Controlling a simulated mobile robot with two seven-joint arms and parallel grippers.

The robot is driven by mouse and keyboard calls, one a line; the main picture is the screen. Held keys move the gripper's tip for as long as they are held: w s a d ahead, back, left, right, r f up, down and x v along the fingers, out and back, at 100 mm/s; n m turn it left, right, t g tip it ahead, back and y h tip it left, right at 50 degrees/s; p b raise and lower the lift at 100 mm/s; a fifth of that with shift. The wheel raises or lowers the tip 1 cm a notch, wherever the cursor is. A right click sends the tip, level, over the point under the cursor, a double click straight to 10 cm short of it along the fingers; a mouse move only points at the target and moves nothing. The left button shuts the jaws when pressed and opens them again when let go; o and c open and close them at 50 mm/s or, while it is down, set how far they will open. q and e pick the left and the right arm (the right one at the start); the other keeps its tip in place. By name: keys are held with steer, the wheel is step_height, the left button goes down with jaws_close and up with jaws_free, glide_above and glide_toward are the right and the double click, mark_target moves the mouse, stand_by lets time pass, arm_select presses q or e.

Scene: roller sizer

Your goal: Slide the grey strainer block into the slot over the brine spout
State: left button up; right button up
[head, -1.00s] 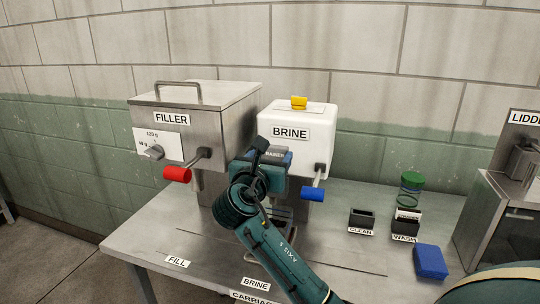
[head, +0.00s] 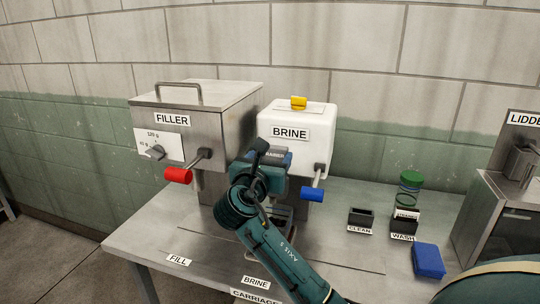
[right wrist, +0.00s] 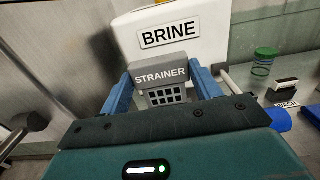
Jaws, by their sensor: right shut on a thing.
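The grey strainer block (right wrist: 164,80), with STRAINER lettering and a grid of dark openings, is between the blue fingers of my right gripper (right wrist: 163,90). The gripper is shut on it. In the head view my right gripper (head: 268,158) is in front of the white BRINE tank (head: 318,118), below its label, and mostly hides the block. The brine spout and slot are hidden behind the gripper and block, so I cannot tell whether the block touches the slot. My left gripper is not in view.
The steel FILLER (head: 228,120) with a red-handled lever (head: 178,175) stands close on the left. A blue-handled lever (head: 312,194) is just right of my gripper. CLEAN (head: 361,217) and WASH (head: 404,226) holders, a green-lidded jar (head: 411,178) and a blue sponge (head: 429,260) are farther right.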

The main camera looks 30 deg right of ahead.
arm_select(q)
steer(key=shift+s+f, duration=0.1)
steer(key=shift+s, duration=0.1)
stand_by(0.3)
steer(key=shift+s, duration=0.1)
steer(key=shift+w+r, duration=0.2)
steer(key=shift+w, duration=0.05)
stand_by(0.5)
arm_select(e)
steer(key=shift+f, duration=0.15)
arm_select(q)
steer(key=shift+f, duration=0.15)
arm_select(e)
steer(key=shift+f, duration=0.55)
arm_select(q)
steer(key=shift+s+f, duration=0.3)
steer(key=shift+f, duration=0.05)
arm_select(e)
steer(key=shift+f, duration=0.5)
arm_select(q)
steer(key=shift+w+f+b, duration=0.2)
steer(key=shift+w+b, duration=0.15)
steer(key=shift+b, duration=0.3)
arm_select(e)
steer(key=shift+f, duration=1.35)
